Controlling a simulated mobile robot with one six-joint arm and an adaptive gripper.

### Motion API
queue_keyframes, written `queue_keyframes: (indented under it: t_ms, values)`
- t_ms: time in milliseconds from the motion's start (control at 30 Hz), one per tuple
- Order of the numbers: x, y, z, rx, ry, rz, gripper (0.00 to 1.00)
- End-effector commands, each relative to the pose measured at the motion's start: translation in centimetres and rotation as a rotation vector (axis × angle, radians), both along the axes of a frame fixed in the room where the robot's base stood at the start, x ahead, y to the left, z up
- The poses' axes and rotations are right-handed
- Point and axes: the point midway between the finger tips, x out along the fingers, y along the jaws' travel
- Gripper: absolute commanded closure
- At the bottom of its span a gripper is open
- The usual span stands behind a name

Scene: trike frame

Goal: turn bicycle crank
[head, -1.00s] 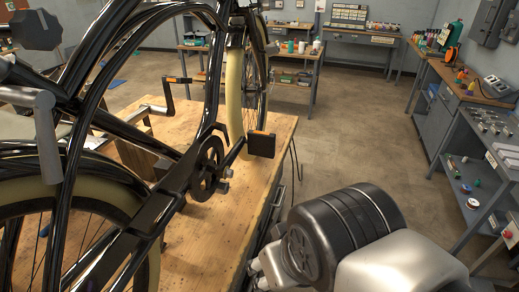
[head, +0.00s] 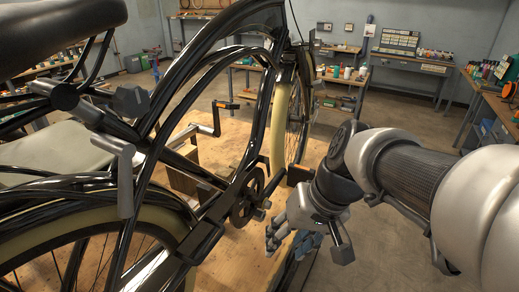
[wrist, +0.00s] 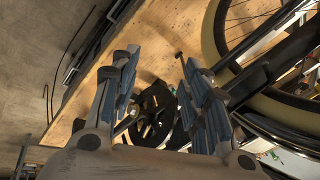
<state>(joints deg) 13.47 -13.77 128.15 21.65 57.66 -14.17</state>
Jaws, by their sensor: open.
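The black bicycle frame (head: 222,160) fills the left and middle of the head view. Its chainring (head: 243,198) sits low on the near side, with the crank's axle end beside it. The far crank arm (head: 214,125) carries a pedal with an orange strip (head: 226,105). The near pedal (head: 298,174) is partly hidden behind my arm. My gripper (head: 286,240) is open and empty, just right of the chainring and pointing down-left. In the wrist view, the dark chainring (wrist: 153,118) shows between my spread fingers (wrist: 158,68); I cannot tell whether they touch the crank.
The bike stands on a wooden workbench (head: 238,128). The front wheel (head: 294,110) is behind my gripper. Other benches with tools and bottles (head: 345,73) line the back wall. The floor right of the bench (head: 385,258) is clear.

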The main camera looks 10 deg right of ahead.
Motion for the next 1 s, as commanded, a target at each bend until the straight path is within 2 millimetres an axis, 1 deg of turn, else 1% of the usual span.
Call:
queue_keyframes:
  t_ms: [33,67,100,167,200,233,300,367,400,467,500,600,733,800,867,1000]
  values:
    - [2.0,-0.7,1.2,0.053,0.025,-0.029,0.58]
    - [3.2,-1.1,1.4,0.085,0.032,-0.042,0.58]
    - [4.7,-1.6,1.8,0.129,0.038,-0.061,0.58]
    - [7.1,-2.7,2.0,0.194,0.044,-0.092,0.58]
    - [8.6,-3.5,2.1,0.239,0.044,-0.112,0.58]
    - [9.8,-4.2,2.2,0.272,0.042,-0.130,0.58]
    - [12.4,-6.0,2.0,0.346,0.033,-0.171,0.58]
    - [14.4,-7.8,1.7,0.410,0.020,-0.208,0.58]
    - [15.7,-9.2,1.4,0.451,0.006,-0.236,0.58]
    - [17.5,-11.2,0.8,0.508,-0.015,-0.277,0.58]
    - [18.4,-12.5,0.3,0.542,-0.031,-0.302,0.58]
    - [20.2,-15.5,-0.9,0.610,-0.074,-0.359,0.58]
    - [21.5,-18.0,-2.2,0.665,-0.116,-0.407,0.58]
    - [21.8,-18.7,-2.6,0.679,-0.128,-0.420,0.58]
    - [22.0,-18.9,-2.9,0.685,-0.135,-0.426,0.58]
    - [22.7,-18.2,-3.7,0.686,-0.135,-0.426,0.58]
